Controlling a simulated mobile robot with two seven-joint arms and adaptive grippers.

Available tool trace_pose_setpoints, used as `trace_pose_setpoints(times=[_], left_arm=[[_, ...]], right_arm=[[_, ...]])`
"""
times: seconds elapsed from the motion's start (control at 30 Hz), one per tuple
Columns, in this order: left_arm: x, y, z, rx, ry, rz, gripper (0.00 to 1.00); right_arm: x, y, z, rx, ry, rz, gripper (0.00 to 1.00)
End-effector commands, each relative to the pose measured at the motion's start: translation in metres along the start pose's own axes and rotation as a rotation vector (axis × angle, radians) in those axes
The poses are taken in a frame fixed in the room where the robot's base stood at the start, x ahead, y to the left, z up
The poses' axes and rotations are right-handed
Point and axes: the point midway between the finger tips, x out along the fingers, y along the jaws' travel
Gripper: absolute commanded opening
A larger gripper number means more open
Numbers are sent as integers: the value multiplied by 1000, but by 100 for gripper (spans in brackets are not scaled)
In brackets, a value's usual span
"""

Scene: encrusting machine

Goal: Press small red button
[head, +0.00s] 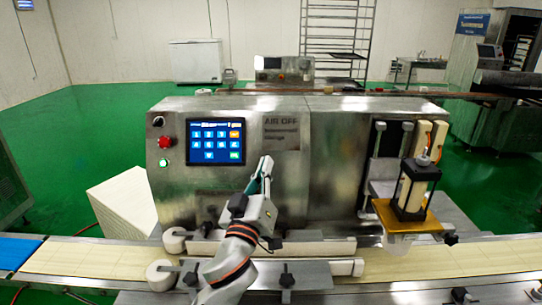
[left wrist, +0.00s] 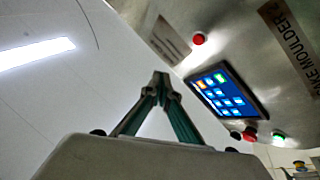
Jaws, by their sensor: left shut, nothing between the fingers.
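A small red button (left wrist: 199,38) sits on the machine's steel panel in the left wrist view, between a plain label and a "CAKE MOULDER" label. I cannot make it out in the head view, where my left gripper covers part of the panel. My left gripper (head: 265,165) is shut and empty in front of the panel, right of the touch screen and below the "AIR OFF" label. Its closed fingertips also show in the left wrist view (left wrist: 160,80), apart from the button in that picture. My right gripper is not in view.
The lit touch screen (head: 216,142) is left of my gripper. A larger red button (head: 165,142), a black knob (head: 158,121) and a green button (head: 163,162) are farther left. A conveyor belt (head: 95,257) runs below. A forming unit (head: 412,190) stands at the right.

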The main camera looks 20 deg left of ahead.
Motion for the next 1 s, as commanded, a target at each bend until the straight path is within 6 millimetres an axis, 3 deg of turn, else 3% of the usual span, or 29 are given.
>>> trace_pose_setpoints(times=[0.2, 0.47, 0.67, 1.0], left_arm=[[0, 0, 0, 0, 0, 0, 0], [2, -2, 2, 1, 0, 0, 0], [15, -13, 13, 4, -1, 0, 0], [45, -36, 37, 0, -2, -2, 0]], right_arm=[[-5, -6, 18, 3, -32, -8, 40], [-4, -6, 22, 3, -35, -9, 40], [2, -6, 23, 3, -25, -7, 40], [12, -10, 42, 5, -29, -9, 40]])
